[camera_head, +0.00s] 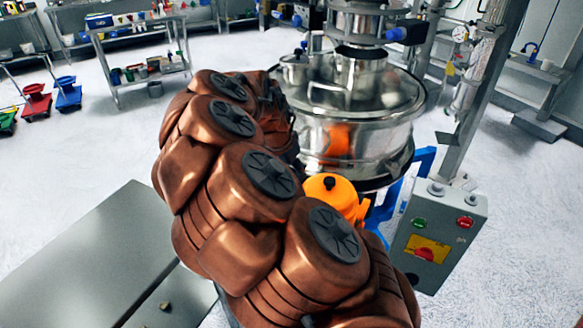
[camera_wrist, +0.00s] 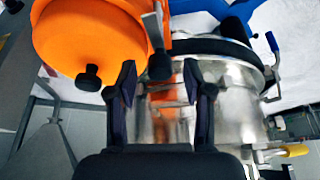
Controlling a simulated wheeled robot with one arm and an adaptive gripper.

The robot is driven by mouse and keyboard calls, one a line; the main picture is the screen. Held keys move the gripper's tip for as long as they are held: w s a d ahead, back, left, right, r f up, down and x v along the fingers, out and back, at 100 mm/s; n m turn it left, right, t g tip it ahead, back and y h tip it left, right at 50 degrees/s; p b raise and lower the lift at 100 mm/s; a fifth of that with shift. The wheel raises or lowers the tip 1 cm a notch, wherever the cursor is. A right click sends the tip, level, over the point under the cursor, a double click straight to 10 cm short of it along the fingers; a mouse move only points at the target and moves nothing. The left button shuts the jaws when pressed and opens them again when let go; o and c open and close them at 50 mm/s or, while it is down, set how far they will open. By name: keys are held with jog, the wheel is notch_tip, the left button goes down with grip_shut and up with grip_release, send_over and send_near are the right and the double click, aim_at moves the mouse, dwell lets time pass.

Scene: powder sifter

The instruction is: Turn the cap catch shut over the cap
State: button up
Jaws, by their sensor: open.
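The orange cap (camera_wrist: 80,35), round with a black knob on its face, fills the upper left of the wrist view. In the head view the orange part (camera_head: 334,192) shows partly behind my arm. A metal bar with a dark end (camera_wrist: 159,66), which looks like the cap catch, stands at the cap's right edge. My gripper (camera_wrist: 159,80) is open, its two black fingers pointing up the wrist picture. The catch's dark end appears between and just beyond the fingertips; I cannot tell whether they touch it. In the head view my arm hides the gripper and the catch.
The steel sifter drum (camera_head: 355,135) stands behind the orange part, with a blue frame (camera_head: 385,212) beside it. A grey control box (camera_head: 440,235) stands at right. A yellow-handled part (camera_wrist: 292,150) is at the wrist view's lower right. Open floor lies left, beyond a grey table (camera_head: 95,265).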

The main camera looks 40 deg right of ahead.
grip_shut()
dwell(0.5)
